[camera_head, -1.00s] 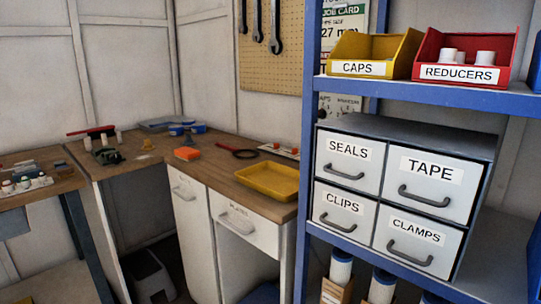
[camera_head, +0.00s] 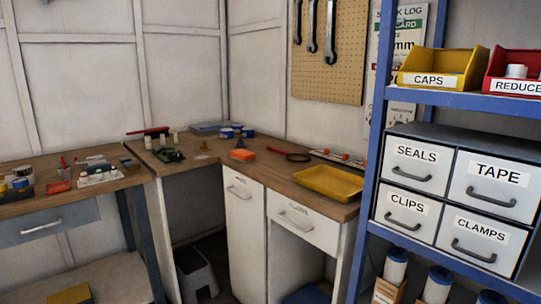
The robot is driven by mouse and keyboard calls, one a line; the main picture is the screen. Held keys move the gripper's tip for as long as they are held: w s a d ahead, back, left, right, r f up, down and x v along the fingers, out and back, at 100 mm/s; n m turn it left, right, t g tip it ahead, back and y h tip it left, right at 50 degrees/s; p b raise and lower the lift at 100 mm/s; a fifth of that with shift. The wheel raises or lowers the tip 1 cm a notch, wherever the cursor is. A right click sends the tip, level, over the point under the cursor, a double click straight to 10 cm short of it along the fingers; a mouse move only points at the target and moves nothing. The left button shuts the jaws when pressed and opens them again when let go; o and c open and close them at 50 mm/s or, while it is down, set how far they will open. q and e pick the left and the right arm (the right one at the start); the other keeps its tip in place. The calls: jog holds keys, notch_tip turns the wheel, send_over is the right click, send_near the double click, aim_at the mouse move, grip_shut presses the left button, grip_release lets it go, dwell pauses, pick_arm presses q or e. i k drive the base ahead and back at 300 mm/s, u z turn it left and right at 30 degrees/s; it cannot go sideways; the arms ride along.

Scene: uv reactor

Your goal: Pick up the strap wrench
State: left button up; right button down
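A tool with a dark loop and a red handle, which looks like the strap wrench (camera_head: 297,157), lies flat on the wooden corner bench (camera_head: 215,164). It is right of an orange block (camera_head: 242,155) and behind a yellow tray (camera_head: 330,183). Its details are small at this distance. Neither of my grippers is in view.
A blue shelf rack (camera_head: 376,130) stands at the right with bins and labelled drawers (camera_head: 420,166). A second bench (camera_head: 90,193) at the left holds several small items. A long red tool (camera_head: 148,131) lies at the back. A grey stool (camera_head: 197,274) stands beneath.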

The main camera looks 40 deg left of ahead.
aim_at(287, 154)
jog(key=u, duration=0.5)
jog(key=i, duration=0.45)
jog(key=u, duration=1.45)
jog(key=i, duration=1.35)
jog(key=u, duration=0.2)
